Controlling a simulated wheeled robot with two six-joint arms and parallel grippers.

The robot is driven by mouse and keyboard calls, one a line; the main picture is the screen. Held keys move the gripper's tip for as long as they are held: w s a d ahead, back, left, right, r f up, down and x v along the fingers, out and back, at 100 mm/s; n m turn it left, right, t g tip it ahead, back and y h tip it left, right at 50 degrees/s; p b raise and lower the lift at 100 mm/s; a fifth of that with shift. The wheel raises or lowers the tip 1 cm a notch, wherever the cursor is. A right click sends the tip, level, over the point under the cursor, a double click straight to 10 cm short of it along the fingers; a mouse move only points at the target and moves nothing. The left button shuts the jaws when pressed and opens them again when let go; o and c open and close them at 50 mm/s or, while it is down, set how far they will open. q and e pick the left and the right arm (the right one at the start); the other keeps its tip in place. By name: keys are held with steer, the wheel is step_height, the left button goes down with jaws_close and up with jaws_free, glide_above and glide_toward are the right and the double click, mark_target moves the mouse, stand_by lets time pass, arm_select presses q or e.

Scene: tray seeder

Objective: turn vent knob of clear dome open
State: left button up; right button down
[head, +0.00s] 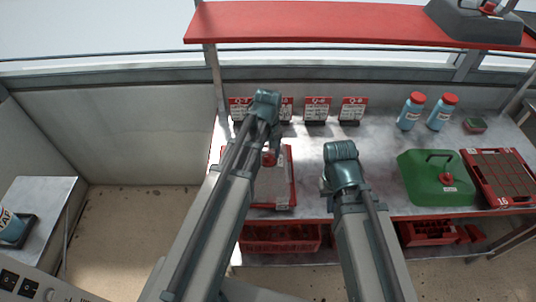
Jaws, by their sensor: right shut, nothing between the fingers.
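A red-rimmed tray (292,178) stands on the bench, partly behind my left arm. A pale, see-through cover, apparently the clear dome (272,186), sits over it; its outline is hard to make out. A red knob (268,158) shows on its top. My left gripper (275,148) points down close above the knob; I cannot tell whether it touches it or how far its fingers are apart. My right gripper (325,186) is to the right of the tray, apart from it, mostly hidden by its wrist, and shut on nothing.
A green dome (420,180) with a handle and red knob stands right, beside a red tray (500,175). A dark dome (470,25) is on the red upper shelf (320,25). Two bottles (410,112) and several sign cards (317,108) stand at the back. Red crates (280,240) sit below.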

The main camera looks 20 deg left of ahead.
arm_select(q)
jaws_close()
steer(key=shift+m, duration=0.3)
steer(key=m, duration=0.3)
steer(key=shift+m, duration=0.4)
steer(key=m, duration=0.9)
steer(key=shift+m, duration=2.2)
